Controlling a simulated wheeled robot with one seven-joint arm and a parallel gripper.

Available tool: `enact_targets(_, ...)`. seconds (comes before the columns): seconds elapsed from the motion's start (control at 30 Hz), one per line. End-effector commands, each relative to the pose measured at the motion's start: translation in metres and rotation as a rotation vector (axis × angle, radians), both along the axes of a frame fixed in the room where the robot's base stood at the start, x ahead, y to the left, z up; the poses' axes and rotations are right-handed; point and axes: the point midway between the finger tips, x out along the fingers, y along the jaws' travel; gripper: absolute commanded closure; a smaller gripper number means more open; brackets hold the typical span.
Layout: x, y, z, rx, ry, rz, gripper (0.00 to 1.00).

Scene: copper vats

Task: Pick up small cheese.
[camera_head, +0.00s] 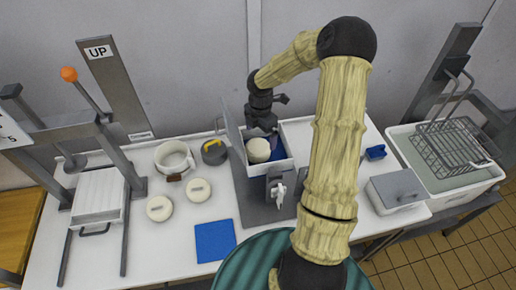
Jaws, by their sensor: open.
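Two small, pale, round cheeses lie flat on the white table, left of the middle. One cheese (159,208) is nearer and further left, and the other cheese (199,190) is a little right of and behind it. A larger pale round thing (258,149) sits inside the open white box; I cannot tell if it is a cheese. My gripper (262,123) is open at the back of that box, near the round thing. It looks empty and apart from both small cheeses. The fingertips are small and dark, so their exact gap is hard to see.
The open box (284,168) has a raised grey panel on its left. A white pot (174,158), a dark round weight (214,151) and a blue mat (215,241) are near the cheeses. A lever press (99,192) stands left. A sink with a wire basket (452,150) is right.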

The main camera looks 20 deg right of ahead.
Motion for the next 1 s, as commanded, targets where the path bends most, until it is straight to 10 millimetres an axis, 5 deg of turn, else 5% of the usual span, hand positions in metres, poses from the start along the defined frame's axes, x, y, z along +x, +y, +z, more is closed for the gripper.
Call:
enact_targets(0.2, 0.000, 0.000, -0.021, 0.000, 0.000, -0.001, 0.00)
enact_targets(0.63, 0.000, 0.002, -0.028, 0.001, 0.002, 0.000, 0.00)
enact_targets(1.0, 0.002, 0.007, -0.071, -0.001, 0.002, -0.001, 0.00)
